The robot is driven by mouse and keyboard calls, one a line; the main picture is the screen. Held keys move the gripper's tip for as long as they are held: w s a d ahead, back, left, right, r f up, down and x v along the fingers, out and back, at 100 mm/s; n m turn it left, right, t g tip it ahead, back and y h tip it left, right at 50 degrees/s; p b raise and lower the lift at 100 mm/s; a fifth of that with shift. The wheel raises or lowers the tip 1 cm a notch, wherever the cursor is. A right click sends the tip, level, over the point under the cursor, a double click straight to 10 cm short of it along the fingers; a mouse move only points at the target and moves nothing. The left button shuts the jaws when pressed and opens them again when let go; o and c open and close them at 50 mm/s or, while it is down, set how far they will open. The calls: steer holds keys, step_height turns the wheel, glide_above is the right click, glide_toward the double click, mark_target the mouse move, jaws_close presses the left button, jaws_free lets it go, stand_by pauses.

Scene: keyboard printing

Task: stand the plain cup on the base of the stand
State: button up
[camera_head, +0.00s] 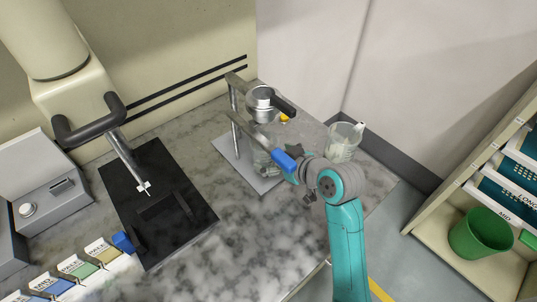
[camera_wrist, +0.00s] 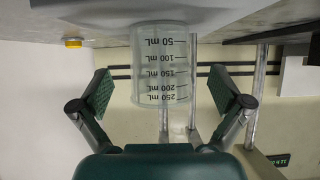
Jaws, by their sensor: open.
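The plain cup (camera_wrist: 158,62) is clear, with printed mL marks. In the wrist view, which is upside down, it sits between my finger pads with a gap on both sides. My gripper (camera_wrist: 158,90) is open and holds nothing. In the head view the cup (camera_head: 262,158) appears at the stand's base (camera_head: 233,153), a pale flat plate. It looks upright, partly hidden by the stand's bar and my gripper (camera_head: 289,166). Whether it rests fully on the plate cannot be told. The stand has metal rods (camera_head: 234,98) and a ring holding a small vessel (camera_head: 262,97).
A second clear cup (camera_head: 340,142) with a white stick stands right of my gripper. A black tray (camera_head: 178,195) lies to the left. The front marble counter (camera_head: 255,235) is clear.

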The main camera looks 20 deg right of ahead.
steer(key=v, duration=0.9)
steer(key=shift+s, duration=0.1)
